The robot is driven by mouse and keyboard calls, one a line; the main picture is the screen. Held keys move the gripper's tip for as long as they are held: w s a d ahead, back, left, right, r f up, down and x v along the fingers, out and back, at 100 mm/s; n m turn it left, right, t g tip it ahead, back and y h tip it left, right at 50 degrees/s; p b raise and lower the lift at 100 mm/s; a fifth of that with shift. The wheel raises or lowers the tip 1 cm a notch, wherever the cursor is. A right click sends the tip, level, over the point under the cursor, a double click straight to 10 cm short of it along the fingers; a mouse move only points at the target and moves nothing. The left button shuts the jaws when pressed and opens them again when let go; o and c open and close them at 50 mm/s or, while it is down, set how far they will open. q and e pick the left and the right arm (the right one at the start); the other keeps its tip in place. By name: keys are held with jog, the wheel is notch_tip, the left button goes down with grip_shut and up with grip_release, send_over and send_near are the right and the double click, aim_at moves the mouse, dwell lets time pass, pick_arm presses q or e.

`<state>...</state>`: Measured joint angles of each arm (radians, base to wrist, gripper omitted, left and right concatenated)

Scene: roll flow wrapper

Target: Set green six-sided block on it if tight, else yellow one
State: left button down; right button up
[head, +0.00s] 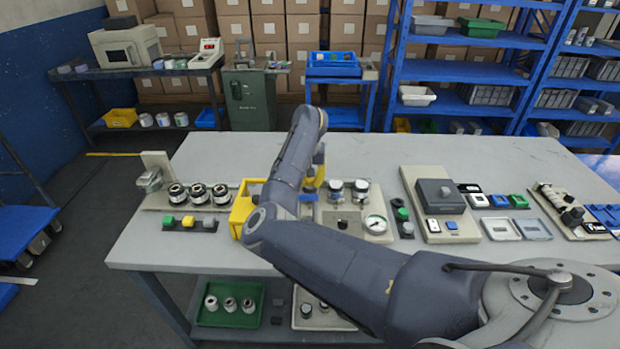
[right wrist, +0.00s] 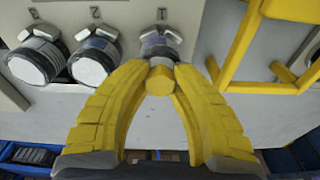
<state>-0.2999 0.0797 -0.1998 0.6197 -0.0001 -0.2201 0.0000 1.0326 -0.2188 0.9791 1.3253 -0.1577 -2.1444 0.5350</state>
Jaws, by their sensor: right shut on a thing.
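My right gripper (head: 316,186) reaches down at the middle of the table, beside the yellow frame. In the right wrist view it is shut on a small yellow six-sided block (right wrist: 160,82), held right at the silver cap of the end jar (right wrist: 158,44). I cannot tell whether block and cap touch. In the head view my arm hides this jar; two similar jars (head: 335,190) (head: 360,191) stand to the right. Another green block (head: 188,221) and a yellow one (head: 168,219) sit on the left strip. My left gripper is out of view.
The yellow frame (head: 240,211) stands close to my gripper. A gauge (head: 376,223) is in front of the jars. Three more jars (head: 198,194) stand at the left, and a grey box (head: 440,195) at the right. The back of the table is clear.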

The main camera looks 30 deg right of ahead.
dwell(0.3)
jog(key=o, duration=0.9)
